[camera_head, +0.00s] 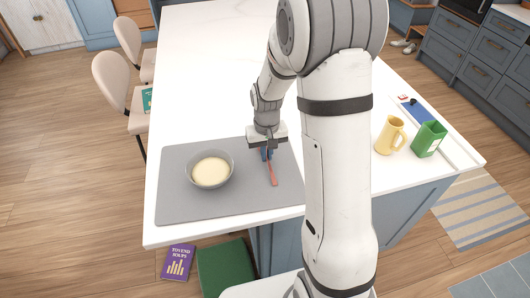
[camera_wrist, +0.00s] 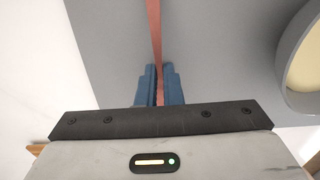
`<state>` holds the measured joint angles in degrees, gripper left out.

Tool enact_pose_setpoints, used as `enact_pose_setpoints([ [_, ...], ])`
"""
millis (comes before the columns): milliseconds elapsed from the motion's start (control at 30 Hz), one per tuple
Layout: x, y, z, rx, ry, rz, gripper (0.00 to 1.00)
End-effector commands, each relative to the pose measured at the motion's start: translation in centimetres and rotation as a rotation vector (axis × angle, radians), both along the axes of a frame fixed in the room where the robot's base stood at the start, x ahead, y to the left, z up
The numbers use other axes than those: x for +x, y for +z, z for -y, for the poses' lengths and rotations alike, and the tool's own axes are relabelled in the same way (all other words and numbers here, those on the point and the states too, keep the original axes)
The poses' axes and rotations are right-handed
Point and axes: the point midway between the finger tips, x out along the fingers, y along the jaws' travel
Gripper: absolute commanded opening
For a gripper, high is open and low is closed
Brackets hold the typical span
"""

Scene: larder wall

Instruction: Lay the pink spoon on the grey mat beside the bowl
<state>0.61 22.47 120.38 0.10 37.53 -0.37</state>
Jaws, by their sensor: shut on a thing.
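The pink spoon (camera_head: 272,172) is at my gripper, over the right part of the grey mat (camera_head: 180,206). My gripper (camera_head: 267,156) points down and its blue fingers are shut on the spoon. In the wrist view the spoon (camera_wrist: 154,30) runs up from between the fingers (camera_wrist: 159,85) to the top edge, above the mat (camera_wrist: 220,60). I cannot tell whether the spoon touches the mat. The glass bowl (camera_head: 210,183) with pale contents stands on the mat, left of the spoon. Its rim (camera_wrist: 283,60) shows at the right of the wrist view.
A yellow jug (camera_head: 390,135) and a green container (camera_head: 429,139) stand on the right of the white counter (camera_head: 205,60), near a blue item (camera_head: 413,109). My arm hides part of the counter. Chairs (camera_head: 117,80) stand at left. A purple book (camera_head: 178,262) lies below the front edge.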

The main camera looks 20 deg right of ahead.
Motion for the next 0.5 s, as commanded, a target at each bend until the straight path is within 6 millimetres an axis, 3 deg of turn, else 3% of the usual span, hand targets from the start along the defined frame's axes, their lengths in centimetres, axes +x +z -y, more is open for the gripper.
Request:
enact_pose_setpoints([
  [133,0.01,-0.44,-0.03,0.0,0.0,0.0,0.0],
  [167,0.01,-0.34,-0.03,0.0,0.001,0.0,0.08],
  [400,0.0,-0.26,-0.06,0.0,0.001,0.0,0.28],
  [500,0.0,-0.26,-0.07,0.0,0.001,0.0,0.28],
])
